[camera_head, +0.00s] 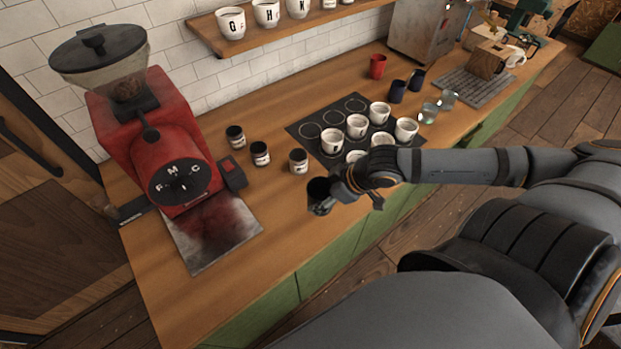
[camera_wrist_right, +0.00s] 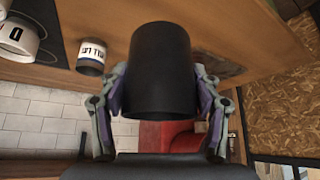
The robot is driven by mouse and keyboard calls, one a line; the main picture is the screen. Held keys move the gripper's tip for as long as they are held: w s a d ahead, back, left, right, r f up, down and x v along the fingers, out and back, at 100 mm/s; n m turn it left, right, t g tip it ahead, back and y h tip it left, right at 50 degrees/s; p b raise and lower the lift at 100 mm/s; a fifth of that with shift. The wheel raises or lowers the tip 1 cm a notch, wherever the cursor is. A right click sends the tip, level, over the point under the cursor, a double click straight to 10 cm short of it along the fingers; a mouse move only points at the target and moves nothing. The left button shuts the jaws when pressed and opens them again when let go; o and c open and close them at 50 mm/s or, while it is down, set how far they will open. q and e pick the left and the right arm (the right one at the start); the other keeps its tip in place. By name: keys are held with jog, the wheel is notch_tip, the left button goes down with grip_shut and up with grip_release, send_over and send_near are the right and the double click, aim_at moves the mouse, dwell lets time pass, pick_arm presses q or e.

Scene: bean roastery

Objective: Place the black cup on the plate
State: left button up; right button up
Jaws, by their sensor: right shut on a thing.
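The black cup (camera_head: 318,191) is held by my right gripper (camera_head: 335,192) near the front edge of the wooden counter. In the right wrist view the black cup (camera_wrist_right: 160,70) sits between the two fingers of my right gripper (camera_wrist_right: 160,98), which press on its sides. A flat grey plate (camera_head: 213,232) with a dark reddish stain lies on the counter in front of the red grinder, left of the held cup and apart from it. My left gripper is not in view.
The red grinder (camera_head: 160,140) stands behind the plate. Several small labelled jars (camera_head: 260,153) stand behind the cup. A black mat (camera_head: 311,131) with several white cups lies further right. The wooden counter (camera_head: 265,255) between plate and cup is clear.

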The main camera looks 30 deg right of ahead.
aim_at(316, 188)
jog(key=w+f+b, duration=0.2)
jog(key=w+d+f+b, duration=0.1)
jog(key=w+f+b, duration=0.1)
jog(key=b, duration=0.1)
jog(key=w+d+f+b, duration=0.1)
jog(key=w+f+b, duration=0.1)
jog(key=b, duration=0.1)
jog(key=shift+w, duration=0.1)
jog(key=shift+w+d, duration=0.15)
jog(key=shift+w, duration=0.15)
jog(key=shift+w+d+f, duration=0.1)
jog(key=shift+w+f, duration=0.25)
jog(key=shift+f, duration=0.05)
jog(key=shift+w+f, duration=0.15)
jog(key=shift+f, duration=1.6)
jog(key=shift+f+b, duration=0.1)
jog(key=shift+b, duration=0.2)
jog(key=o, duration=1.2)
